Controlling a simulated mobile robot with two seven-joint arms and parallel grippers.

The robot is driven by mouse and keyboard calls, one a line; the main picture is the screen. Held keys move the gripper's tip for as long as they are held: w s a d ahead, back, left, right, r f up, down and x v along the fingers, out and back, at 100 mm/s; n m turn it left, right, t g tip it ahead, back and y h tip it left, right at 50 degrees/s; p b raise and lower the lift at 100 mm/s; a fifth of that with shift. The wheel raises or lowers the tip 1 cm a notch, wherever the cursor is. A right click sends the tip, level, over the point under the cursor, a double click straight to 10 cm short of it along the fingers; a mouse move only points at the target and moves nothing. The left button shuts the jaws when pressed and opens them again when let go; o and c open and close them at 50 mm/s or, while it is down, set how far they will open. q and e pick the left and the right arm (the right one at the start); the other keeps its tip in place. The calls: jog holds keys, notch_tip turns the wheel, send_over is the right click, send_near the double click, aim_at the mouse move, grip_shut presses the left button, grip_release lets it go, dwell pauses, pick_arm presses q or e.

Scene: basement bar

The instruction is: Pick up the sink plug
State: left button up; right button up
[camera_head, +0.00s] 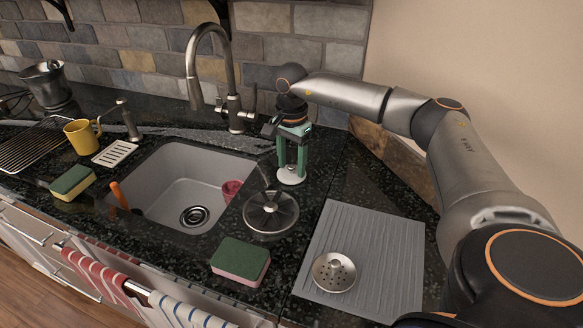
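A small round white disc (291,176), which looks like the sink plug, lies on the dark counter to the right of the sink. My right gripper (292,170) reaches in from the right and points down right over this disc. Its two green fingers are apart, with a gap between them, and their tips are at or just above the disc. I cannot tell whether they touch it. The sink (180,185) has a dark drain (194,216) at its bottom. My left gripper is not in view.
A round metal item with an upright handle (271,213) stands just in front of the gripper. A green-and-pink sponge (240,261), a grey ribbed mat (382,258) and a perforated metal strainer (334,272) lie nearer. The faucet (236,110) rises left of the gripper.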

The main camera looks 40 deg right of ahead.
grip_shut()
jog(key=shift+r, duration=0.1)
dwell(0.6)
